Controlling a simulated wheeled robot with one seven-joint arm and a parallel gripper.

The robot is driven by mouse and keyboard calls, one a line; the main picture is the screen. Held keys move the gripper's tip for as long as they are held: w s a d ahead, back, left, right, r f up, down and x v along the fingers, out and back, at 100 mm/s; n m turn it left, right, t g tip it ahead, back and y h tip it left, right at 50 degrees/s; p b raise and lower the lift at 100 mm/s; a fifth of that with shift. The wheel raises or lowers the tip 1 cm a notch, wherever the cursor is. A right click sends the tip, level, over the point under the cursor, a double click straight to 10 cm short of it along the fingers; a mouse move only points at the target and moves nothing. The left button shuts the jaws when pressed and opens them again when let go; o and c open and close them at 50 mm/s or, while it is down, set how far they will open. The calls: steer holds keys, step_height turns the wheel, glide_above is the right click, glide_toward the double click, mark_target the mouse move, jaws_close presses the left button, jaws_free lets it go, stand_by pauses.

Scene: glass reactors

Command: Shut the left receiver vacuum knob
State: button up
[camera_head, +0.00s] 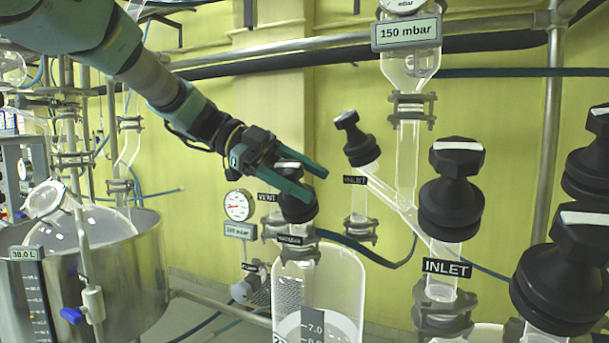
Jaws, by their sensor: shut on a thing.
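The black vacuum knob (299,211) stands on top of a clear glass receiver (344,268). A small dark label (290,239) under the knob appears to read VACUUM. My gripper (317,182) reaches in from the upper left, and its two green fingers are shut on the upper part of the knob. The fingers hide much of the knob's grip. A bit of its white mark shows above them, but its direction is hard to read.
A black INLET knob (357,141) stands tilted just right of my gripper, and a larger INLET knob (452,195) is nearer. More black knobs (571,262) crowd the right edge. A pressure gauge (239,205) is left of the receiver. A steel vessel (140,262) stands at left.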

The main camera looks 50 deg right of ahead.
mark_target(278, 164)
steer(key=o, duration=1.4)
steer(key=b+v, duration=0.3)
steer(key=v, duration=0.7)
steer(key=shift+w+a+r, duration=0.15)
steer(key=shift+w, duration=0.15)
